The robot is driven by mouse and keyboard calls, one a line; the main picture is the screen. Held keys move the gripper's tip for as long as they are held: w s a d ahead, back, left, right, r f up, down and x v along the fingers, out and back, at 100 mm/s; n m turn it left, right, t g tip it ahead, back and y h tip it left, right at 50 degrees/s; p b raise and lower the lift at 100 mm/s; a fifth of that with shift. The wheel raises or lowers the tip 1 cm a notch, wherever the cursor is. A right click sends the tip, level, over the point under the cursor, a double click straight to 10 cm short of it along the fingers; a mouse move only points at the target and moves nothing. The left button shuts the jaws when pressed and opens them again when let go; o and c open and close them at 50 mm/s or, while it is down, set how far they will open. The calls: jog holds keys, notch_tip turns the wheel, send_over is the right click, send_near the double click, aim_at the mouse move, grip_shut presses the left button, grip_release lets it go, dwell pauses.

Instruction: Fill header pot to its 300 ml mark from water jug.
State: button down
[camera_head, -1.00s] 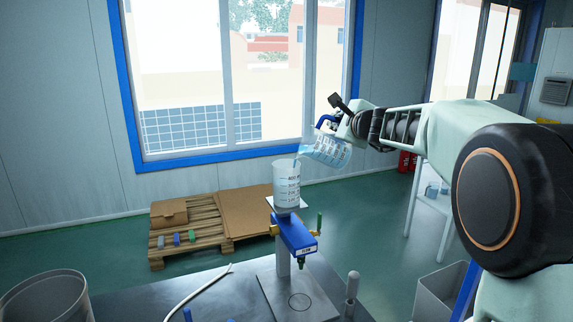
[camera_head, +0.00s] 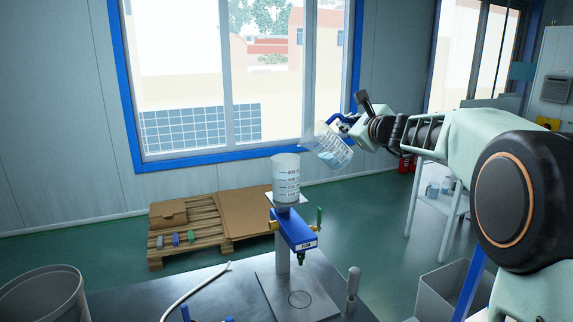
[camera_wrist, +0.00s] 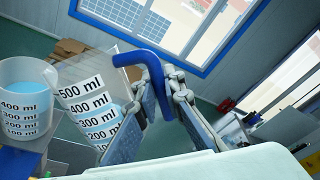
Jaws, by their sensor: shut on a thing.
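The header pot (camera_head: 286,182), a clear cup with volume marks, stands upright on top of the blue-bodied fixture. It also shows at the left of the wrist view (camera_wrist: 24,118), with marks from 100 to 400 ml; its water level is hard to read. My gripper (camera_head: 347,124) is shut on the blue handle (camera_wrist: 147,62) of the water jug (camera_head: 326,148). The jug is up and to the right of the pot, apart from it, tilted with its mouth toward the upper left. Some blue water shows low in the jug; no stream is visible.
The fixture (camera_head: 296,232) has a brass fitting and a green lever, above a metal plate (camera_head: 318,302) on the bench. A grey bucket (camera_head: 45,297) stands at left and a white hose (camera_head: 195,291) lies on the bench. A pallet and window are behind.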

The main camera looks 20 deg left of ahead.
jog(key=shift+s+a, duration=0.15)
jog(key=shift+f+b, duration=0.3)
jog(key=shift+b, duration=0.15)
jog(key=w+d+f+m+b, duration=0.1)
jog(key=d+f+m+b, duration=0.2)
jog(key=f+m+b, duration=0.1)
jog(key=w+d+f+m+y+b, duration=0.1)
jog(key=d+f+m+b, duration=0.3)
jog(key=f+b, duration=0.2)
notch_tip(320, 180, down, 2)
jog(key=shift+w+t+y, duration=0.3)
jog(key=shift+w+t, duration=0.1)
jog(key=shift+d, duration=0.15)
